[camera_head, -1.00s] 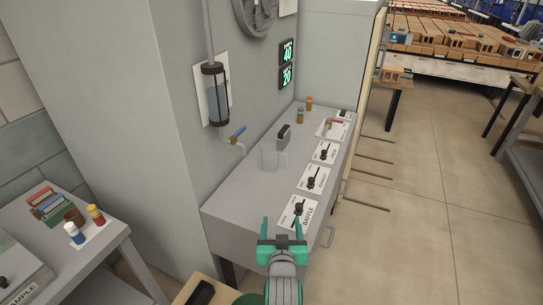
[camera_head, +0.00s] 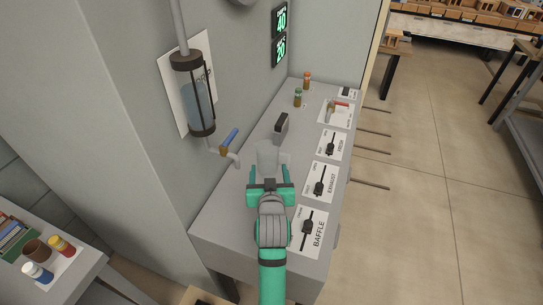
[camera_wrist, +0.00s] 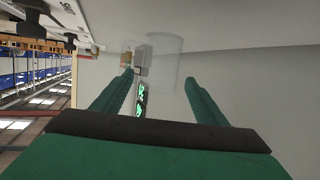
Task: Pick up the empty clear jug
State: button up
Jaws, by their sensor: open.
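The clear jug (camera_head: 268,154) stands on the grey counter and looks empty. In the wrist view it is a faint see-through cylinder (camera_wrist: 163,58) just ahead of the fingers. My gripper (camera_head: 269,171) is open, with its green fingers spread either side of the jug's near side in the head view. In the wrist view the fingertips (camera_wrist: 158,77) frame the jug's lower part, and nothing is clamped. My gripper and wrist hide the jug's base in the head view, so I cannot tell whether they touch it.
A dark upright block (camera_head: 281,127) stands just behind the jug. The baffle lever plate (camera_head: 310,232) and other lever plates line the right edge. A wall-mounted water cylinder (camera_head: 193,95) with a blue-handled tap (camera_head: 229,140) is at left. Small bottles (camera_head: 298,97) stand farther back.

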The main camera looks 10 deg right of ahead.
aim_at(268, 163)
jog(key=shift+x, duration=4.35)
jog(key=shift+c, duration=0.6)
jog(key=c, duration=0.7)
